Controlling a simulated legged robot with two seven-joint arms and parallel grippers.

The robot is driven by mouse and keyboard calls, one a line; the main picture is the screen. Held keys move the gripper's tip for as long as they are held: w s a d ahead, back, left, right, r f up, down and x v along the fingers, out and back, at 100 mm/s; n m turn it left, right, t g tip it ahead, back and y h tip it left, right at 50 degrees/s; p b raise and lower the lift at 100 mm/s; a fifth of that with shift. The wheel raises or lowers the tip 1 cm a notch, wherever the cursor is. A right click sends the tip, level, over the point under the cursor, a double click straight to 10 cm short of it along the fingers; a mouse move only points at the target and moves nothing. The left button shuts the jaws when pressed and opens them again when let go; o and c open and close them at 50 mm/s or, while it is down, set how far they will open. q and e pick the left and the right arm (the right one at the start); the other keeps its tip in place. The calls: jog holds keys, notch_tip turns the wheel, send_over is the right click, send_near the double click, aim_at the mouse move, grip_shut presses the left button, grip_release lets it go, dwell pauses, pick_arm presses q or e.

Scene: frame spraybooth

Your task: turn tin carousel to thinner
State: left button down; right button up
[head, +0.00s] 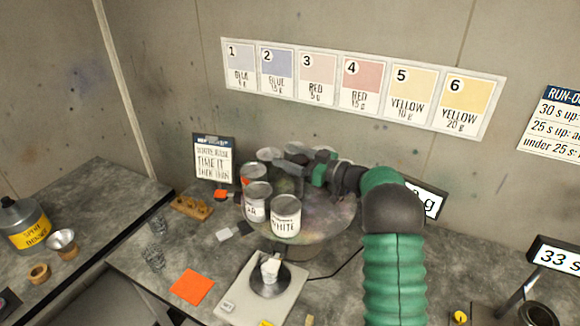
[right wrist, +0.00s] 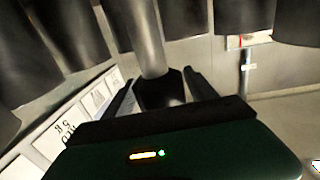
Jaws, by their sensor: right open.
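The tin carousel (head: 318,222) is a round, paint-stained turntable on the bench, with several tins around it. A tin labelled WHITE (head: 286,218) stands at its front, and a tin whose label ends in "AR" (head: 256,204) is just left of it. More tins stand behind, partly hidden by my arm; I cannot make out a thinner label. My right gripper (head: 300,166) is over the far part of the carousel, among the tins. In the right wrist view its jaws (right wrist: 162,88) are open, with a grey metal post (right wrist: 146,38) between them; contact is unclear. My left gripper is out of view.
A scale (head: 262,300) with a cup stands in front of the carousel. An orange card (head: 192,287) and glass cups lie to its left. A sign (head: 214,160) stands behind left. The wall is close behind.

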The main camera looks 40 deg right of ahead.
jog(key=s+a+r+b, duration=0.1)
jog(key=s+a, duration=0.2)
jog(key=s, duration=0.1)
jog(key=s+a+r+b, duration=0.1)
jog(key=s+a, duration=0.2)
jog(key=s, duration=0.1)
jog(key=s+a+r+b, duration=0.1)
jog(key=s+a+r, duration=0.1)
jog(key=s+a, duration=0.1)
jog(key=shift+s+a, duration=0.1)
jog(key=shift+s, duration=0.7)
jog(key=shift+s+a, duration=0.1)
